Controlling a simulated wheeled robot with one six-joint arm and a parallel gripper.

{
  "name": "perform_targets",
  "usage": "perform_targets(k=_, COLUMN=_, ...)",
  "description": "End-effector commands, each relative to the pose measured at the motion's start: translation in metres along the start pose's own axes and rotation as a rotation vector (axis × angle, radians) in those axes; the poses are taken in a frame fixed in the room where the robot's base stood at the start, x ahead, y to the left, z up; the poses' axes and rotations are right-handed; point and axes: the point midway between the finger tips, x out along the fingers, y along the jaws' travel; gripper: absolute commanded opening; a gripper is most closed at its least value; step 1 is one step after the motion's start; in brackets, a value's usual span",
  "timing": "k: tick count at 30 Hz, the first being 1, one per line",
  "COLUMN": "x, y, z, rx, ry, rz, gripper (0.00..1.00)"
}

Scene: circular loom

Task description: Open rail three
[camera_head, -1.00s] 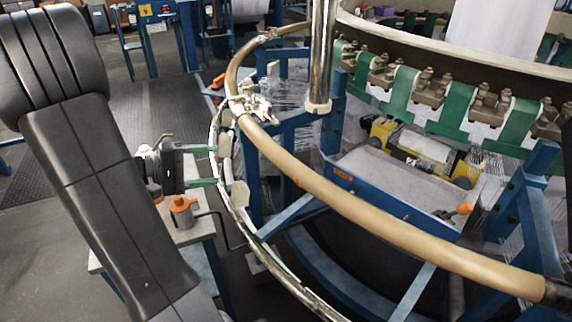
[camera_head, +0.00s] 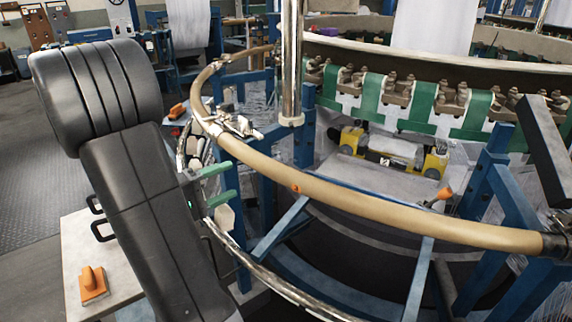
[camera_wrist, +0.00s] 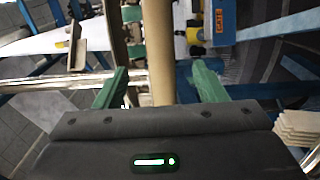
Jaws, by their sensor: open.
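A tan, tube-like curved rail (camera_head: 340,200) runs around the front of the loom, with a small orange spot on it. A metal fitting (camera_head: 236,128) sits at its left end, where another tan rail section (camera_head: 203,88) curves away to the back. No number shows, so I cannot tell which is rail three. In the wrist view a tan rail (camera_wrist: 160,50) lies between the spread fingers of my gripper (camera_wrist: 160,86); contact cannot be told.
A steel post (camera_head: 291,60) stands just behind the rail. Blue frame beams (camera_head: 280,228) and a lower metal hoop (camera_head: 265,275) lie under it. Open floor (camera_head: 40,150) lies at left.

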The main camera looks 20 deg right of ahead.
Motion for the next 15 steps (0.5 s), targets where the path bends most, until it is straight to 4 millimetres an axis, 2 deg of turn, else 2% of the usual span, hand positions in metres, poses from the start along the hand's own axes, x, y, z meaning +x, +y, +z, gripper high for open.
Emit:
perform_targets(k=5, x=0.014, y=0.000, z=0.001, rx=0.000, ry=-0.005, rz=0.000, gripper=0.65)
perform_targets(k=15, x=0.060, y=0.000, z=0.001, rx=-0.001, ry=-0.006, rz=-0.001, gripper=0.65)
